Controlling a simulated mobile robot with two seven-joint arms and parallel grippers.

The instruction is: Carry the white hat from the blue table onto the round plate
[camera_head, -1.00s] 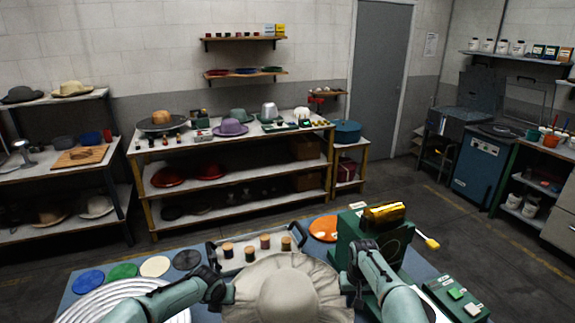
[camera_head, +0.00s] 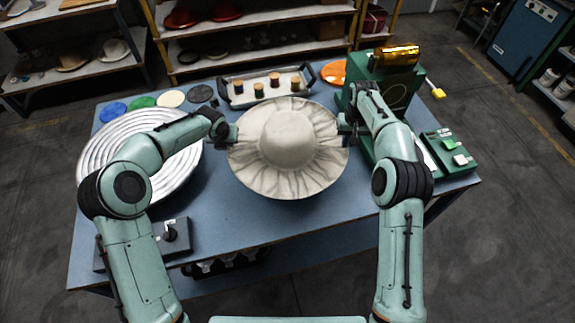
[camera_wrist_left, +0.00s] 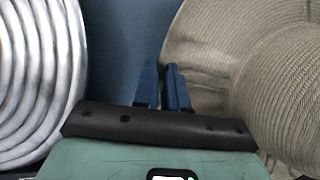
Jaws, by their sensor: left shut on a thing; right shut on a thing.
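The white hat (camera_head: 290,140), cream with a pleated wide brim, is crown up at the middle of the blue table (camera_head: 270,225). My left gripper (camera_head: 232,134) is shut on the left edge of its brim. My right gripper (camera_head: 346,130) is shut on the right edge. In the left wrist view the fingers (camera_wrist_left: 166,88) are close together at the brim (camera_wrist_left: 205,65). I cannot tell whether the hat touches the table. The round plate (camera_head: 130,160), silver with concentric ridges, lies to the left, partly covered by my left arm; its edge shows in the left wrist view (camera_wrist_left: 40,70).
A tray with wooden spools (camera_head: 267,88) lies behind the hat. A green machine (camera_head: 385,85) stands close on the right, with a green button box (camera_head: 448,150) beside it. Coloured discs (camera_head: 142,102) lie at the back left. A small lever box (camera_head: 172,236) is at the front left.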

